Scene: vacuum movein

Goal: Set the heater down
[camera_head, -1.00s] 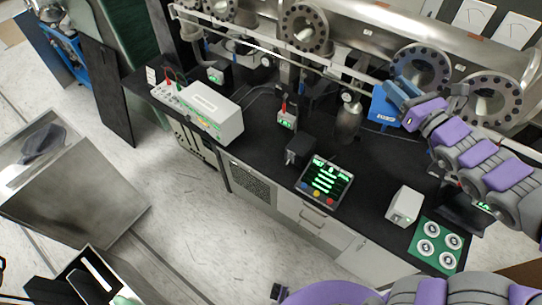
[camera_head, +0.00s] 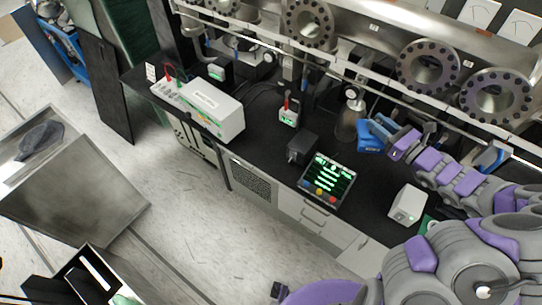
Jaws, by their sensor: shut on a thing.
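My gripper (camera_head: 385,129) is at the right end of the lab bench, shut on a blue box that I take to be the heater (camera_head: 369,139). The heater is partly covered by the gripper. It is beside the metal flask-shaped part (camera_head: 347,124), over the back part of the black bench top (camera_head: 262,128). I cannot tell whether its underside touches the bench.
A tablet-like panel with green lights (camera_head: 327,181), a black box (camera_head: 301,147) and a white box (camera_head: 407,204) stand on the bench. A long white instrument (camera_head: 212,108) is at left. Steel flanged pipework (camera_head: 426,66) runs behind. Bench between panel and heater looks clear.

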